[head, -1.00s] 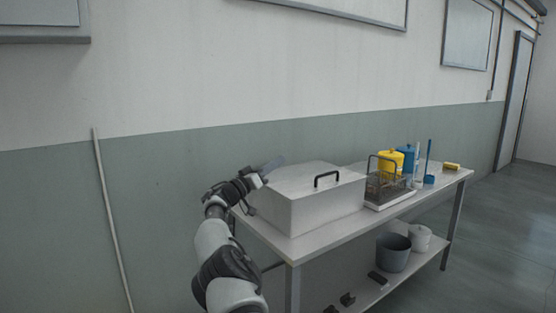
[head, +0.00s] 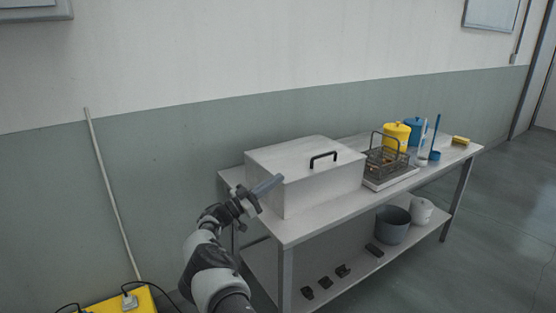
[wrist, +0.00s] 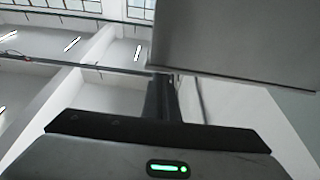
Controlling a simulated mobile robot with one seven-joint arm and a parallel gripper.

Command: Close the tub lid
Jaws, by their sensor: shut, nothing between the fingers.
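The tub (head: 315,190) is a light grey box on the left part of the table. Its lid (head: 300,152) lies flat across the top, with a black handle (head: 323,159) near the front right edge; no gap under it can be made out. My gripper (head: 270,185) is shut and empty, beside the tub's left front corner, just below lid height. Whether it touches the tub cannot be told. In the wrist view a large grey panel (wrist: 235,40), probably the tub, fills the upper right.
The table (head: 300,229) carries a wire basket (head: 386,161) on a tray, a yellow container (head: 396,136), a blue container (head: 416,129) and a yellow sponge (head: 461,140) to the right. A grey bucket (head: 392,225) and a white pot (head: 421,211) stand on the lower shelf. A yellow box (head: 125,301) is at lower left.

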